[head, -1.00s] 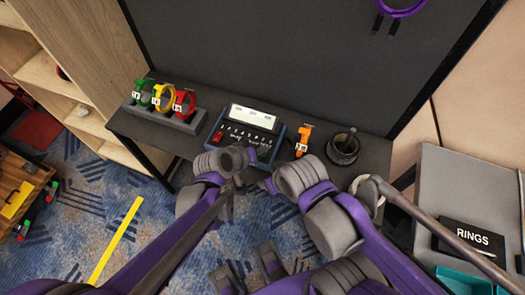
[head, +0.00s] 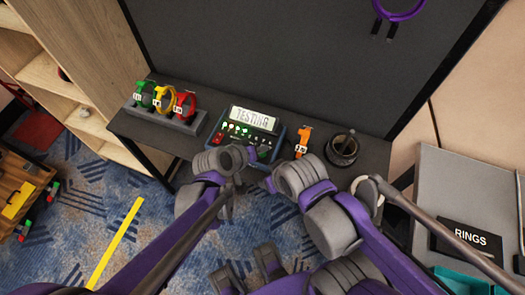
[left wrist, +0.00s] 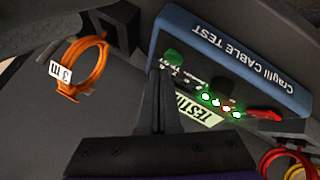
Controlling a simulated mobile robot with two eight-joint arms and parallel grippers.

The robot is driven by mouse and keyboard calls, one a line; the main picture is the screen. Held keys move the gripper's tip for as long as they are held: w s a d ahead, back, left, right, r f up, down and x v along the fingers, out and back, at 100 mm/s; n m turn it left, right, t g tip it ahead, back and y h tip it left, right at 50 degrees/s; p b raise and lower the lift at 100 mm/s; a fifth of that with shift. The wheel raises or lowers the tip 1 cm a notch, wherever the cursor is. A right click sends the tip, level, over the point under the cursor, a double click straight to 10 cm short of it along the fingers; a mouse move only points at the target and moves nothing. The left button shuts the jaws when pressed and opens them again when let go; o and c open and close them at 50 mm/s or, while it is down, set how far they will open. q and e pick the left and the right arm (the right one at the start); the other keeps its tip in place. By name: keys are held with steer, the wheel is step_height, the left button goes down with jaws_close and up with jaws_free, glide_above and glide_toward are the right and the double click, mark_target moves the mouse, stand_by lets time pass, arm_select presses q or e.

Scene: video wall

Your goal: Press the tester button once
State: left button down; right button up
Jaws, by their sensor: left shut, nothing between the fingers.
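The cable tester (head: 262,122) is a dark box with a blue case on the desk. Its display (head: 252,117) reads TESTING, and several green lights glow below it. In the left wrist view, the tester's blue side (left wrist: 235,60) reads "CABLE TEST", and a round green button (left wrist: 173,57) sits near one end of its panel. My left gripper (left wrist: 158,68) is shut and empty, its tips right beside the green button; I cannot tell whether they touch. In the head view, my left gripper (head: 250,155) is over the tester's front edge.
A grey rack (head: 178,118) with green, yellow and red cable coils stands left of the tester. A RINGS box (head: 468,238) is at far right. A dark panel rises behind the desk.

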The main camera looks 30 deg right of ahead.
arm_select(q)
steer(key=shift+r, duration=0.1)
step_height(320, 180, up, 5)
steer(key=p, duration=0.3)
stand_by(0.4)
stand_by(0.6)
